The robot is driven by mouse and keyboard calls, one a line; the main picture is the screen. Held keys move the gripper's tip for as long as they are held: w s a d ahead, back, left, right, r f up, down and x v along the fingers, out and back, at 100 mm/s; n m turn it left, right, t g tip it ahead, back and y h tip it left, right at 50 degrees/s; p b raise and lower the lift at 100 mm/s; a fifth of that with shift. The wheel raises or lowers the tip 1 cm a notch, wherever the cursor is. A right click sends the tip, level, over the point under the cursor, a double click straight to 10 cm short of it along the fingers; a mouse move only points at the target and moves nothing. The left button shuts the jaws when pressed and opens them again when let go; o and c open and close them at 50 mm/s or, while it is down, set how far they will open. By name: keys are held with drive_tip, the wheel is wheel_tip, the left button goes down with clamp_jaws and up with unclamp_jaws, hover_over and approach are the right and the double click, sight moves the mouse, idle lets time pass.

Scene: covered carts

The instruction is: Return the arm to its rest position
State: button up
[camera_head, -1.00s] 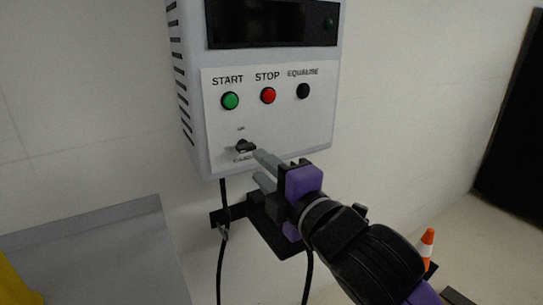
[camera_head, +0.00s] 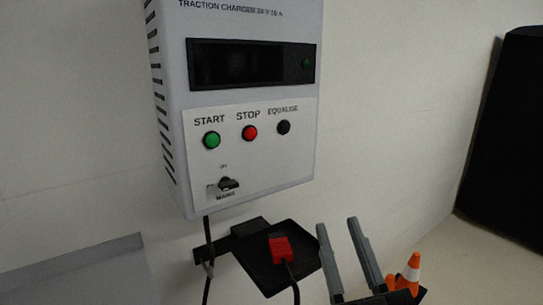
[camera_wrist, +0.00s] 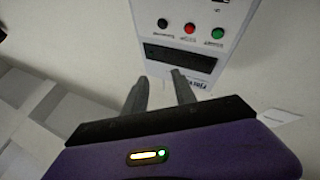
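My gripper (camera_head: 337,225) is at the lower right of the head view. Its two grey fingers point up and stand apart with nothing between them. The wrist view also shows both fingers (camera_wrist: 160,77) parted and empty, with the charger beyond them. The white charger (camera_head: 302,160) hangs on the wall at upper centre. My gripper is below and to the right of its panel, apart from the black rotary switch (camera_head: 228,184). Most of my arm is out of the head view.
A black shelf (camera_head: 262,275) under the charger holds a red connector (camera_head: 281,250) with a black cable. A grey surface (camera_head: 75,275) is at lower left. A dark panel (camera_head: 505,130) is at far right.

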drive_tip(key=s+d+f+m+g+h+p, duration=0.1)
drive_tip(key=s+d+f+g, duration=0.2)
drive_tip(key=s+f, duration=0.4)
drive_tip(key=s+d+f+m+g+h+p, duration=0.1)
drive_tip(key=s+d+f+g, duration=0.2)
drive_tip(key=s+f, duration=0.5)
drive_tip(key=s+d+f+m+g+h+p, duration=0.1)
drive_tip(key=s+d+f, duration=0.3)
drive_tip(key=s, duration=1.4)
wheel_tip(320, 180, down, 4)
drive_tip(key=shift+d+f+m+g+h, duration=0.2)
drive_tip(key=shift+m+g+h, duration=0.3)
drive_tip(key=shift+g, duration=0.4)
